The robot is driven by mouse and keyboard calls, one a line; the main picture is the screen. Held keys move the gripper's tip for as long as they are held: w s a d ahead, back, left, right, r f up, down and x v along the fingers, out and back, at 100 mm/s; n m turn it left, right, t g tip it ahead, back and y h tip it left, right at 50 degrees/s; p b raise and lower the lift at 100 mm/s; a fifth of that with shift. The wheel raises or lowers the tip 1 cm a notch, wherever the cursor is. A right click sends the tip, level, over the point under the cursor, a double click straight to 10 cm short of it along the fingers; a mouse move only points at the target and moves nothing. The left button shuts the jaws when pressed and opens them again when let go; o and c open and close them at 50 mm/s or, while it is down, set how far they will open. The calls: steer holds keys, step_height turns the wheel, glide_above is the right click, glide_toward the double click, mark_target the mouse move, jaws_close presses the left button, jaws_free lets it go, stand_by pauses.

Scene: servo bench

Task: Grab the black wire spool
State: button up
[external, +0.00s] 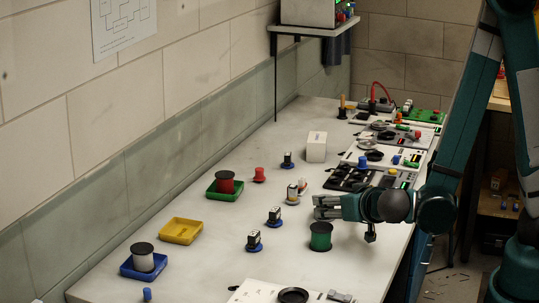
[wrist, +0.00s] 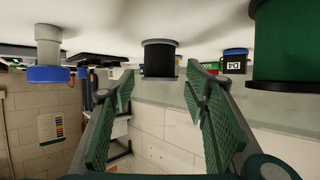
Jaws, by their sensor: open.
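The black wire spool (wrist: 158,61) stands on the table in the wrist view, which is upside down with the table at the top. The spool appears just beyond the fingertips, with no contact visible.
A green spool (external: 320,237) stands close beside my gripper; it also shows large in the wrist view (wrist: 292,45). A white piece with a blue end (wrist: 48,56) is on the other side. Small blue-based blocks (external: 274,217), trays (external: 181,231) and electronics boards (external: 352,178) surround it.

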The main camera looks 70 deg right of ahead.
steer(key=shift+b+x, duration=0.6)
steer(key=shift+x, duration=2)
steer(key=shift+c, duration=0.4)
steer(key=c, duration=0.7)
